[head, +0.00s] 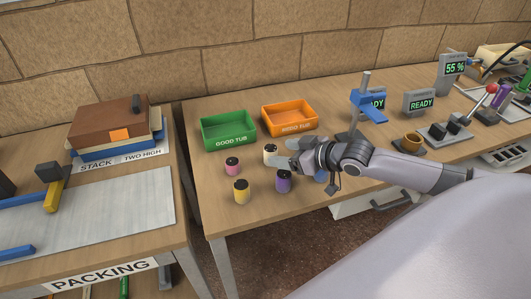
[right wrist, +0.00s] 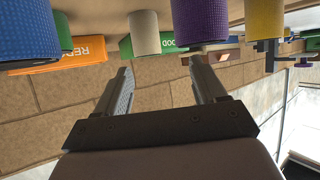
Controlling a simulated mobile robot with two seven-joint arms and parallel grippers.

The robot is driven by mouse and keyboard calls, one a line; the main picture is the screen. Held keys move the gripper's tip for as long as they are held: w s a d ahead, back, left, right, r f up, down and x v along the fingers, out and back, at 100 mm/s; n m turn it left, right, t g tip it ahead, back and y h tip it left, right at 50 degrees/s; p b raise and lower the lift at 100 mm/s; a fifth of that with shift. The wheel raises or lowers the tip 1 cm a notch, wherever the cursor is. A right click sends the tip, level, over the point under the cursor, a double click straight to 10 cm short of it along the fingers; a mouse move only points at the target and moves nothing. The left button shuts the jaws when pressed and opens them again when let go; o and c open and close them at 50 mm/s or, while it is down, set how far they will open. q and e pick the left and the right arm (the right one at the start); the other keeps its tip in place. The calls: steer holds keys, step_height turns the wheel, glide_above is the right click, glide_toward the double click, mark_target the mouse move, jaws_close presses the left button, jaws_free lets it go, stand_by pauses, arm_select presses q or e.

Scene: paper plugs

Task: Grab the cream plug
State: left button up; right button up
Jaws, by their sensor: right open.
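The cream plug (head: 270,156), a short cylinder with a dark top, stands upright on the table in front of the orange tub. My right gripper (head: 284,153) is open just to its right, its fingertips close to the plug. In the right wrist view, which is upside down, the cream plug (right wrist: 145,34) shows beyond the fingertips of my right gripper (right wrist: 161,66), towards the left finger. The space between the fingers looks empty. I cannot tell whether a finger touches the plug. My left gripper is not in view.
A pink plug (head: 232,168), a yellow plug (head: 241,194), a purple plug (head: 283,184) and a blue plug (head: 320,174) stand nearby. The green tub (head: 229,132) and orange tub (head: 289,120) are behind. Bare table lies at the front left.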

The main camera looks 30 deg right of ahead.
mark_target(272, 148)
steer(key=shift+w+d, duration=0.2)
steer(key=shift+d, duration=0.3)
steer(key=shift+w+f+g, duration=0.2)
steer(key=shift+w+g, duration=0.1)
steer(key=shift+w, duration=0.05)
steer(key=shift+x, duration=3.2)
steer(key=shift+w+d+r, duration=0.1)
steer(key=shift+w+d, duration=0.05)
steer(key=c, duration=1)
